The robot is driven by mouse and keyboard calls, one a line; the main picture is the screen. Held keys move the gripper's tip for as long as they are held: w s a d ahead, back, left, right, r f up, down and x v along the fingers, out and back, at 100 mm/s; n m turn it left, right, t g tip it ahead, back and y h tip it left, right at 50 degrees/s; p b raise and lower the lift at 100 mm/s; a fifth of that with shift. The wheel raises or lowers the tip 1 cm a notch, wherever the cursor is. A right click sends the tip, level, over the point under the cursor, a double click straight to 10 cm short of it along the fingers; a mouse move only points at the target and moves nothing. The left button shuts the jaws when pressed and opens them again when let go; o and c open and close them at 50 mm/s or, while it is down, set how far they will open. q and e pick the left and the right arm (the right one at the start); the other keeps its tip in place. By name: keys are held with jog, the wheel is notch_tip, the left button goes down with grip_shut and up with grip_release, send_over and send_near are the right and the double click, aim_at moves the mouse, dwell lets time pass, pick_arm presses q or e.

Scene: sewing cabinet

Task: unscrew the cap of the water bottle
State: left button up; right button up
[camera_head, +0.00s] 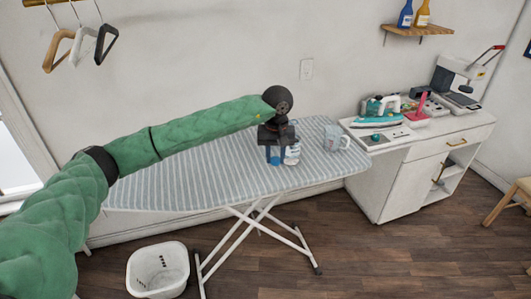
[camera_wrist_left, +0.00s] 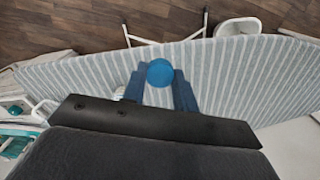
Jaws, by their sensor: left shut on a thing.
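The water bottle (camera_head: 292,157) stands on the striped ironing board, partly hidden behind my left gripper. Its round blue cap (camera_wrist_left: 160,72) shows from above in the left wrist view. My left gripper (camera_head: 275,155) points down over the bottle, and its blue fingers (camera_wrist_left: 160,88) sit on both sides of the cap, shut on it. The bottle's body is mostly hidden by the gripper. My right gripper is in neither view.
The ironing board (camera_head: 200,175) has free room to the left. A patterned mug (camera_head: 337,138) stands right of the bottle. A white basket (camera_head: 158,270) stands on the floor.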

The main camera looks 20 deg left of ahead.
pick_arm(q)
jog(key=w+a+n, duration=0.2)
jog(key=w+n, duration=0.7)
jog(key=w, duration=0.1)
jog(key=m, duration=2.8)
send_over(254, 154)
notch_tip(254, 154, down, 3)
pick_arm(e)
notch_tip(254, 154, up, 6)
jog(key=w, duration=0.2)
pick_arm(q)
notch_tip(254, 154, down, 7)
jog(key=shift+a+r+p, duration=0.1)
jog(key=shift+r+p, duration=0.1)
jog(key=shift+p, duration=0.7)
jog(key=shift+f+p, duration=0.75)
jog(key=shift+f, duration=1.15)
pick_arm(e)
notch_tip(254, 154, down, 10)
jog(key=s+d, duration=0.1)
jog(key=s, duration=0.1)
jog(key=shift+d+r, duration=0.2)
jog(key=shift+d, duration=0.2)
pick_arm(q)
jog(key=shift+f, duration=0.3)
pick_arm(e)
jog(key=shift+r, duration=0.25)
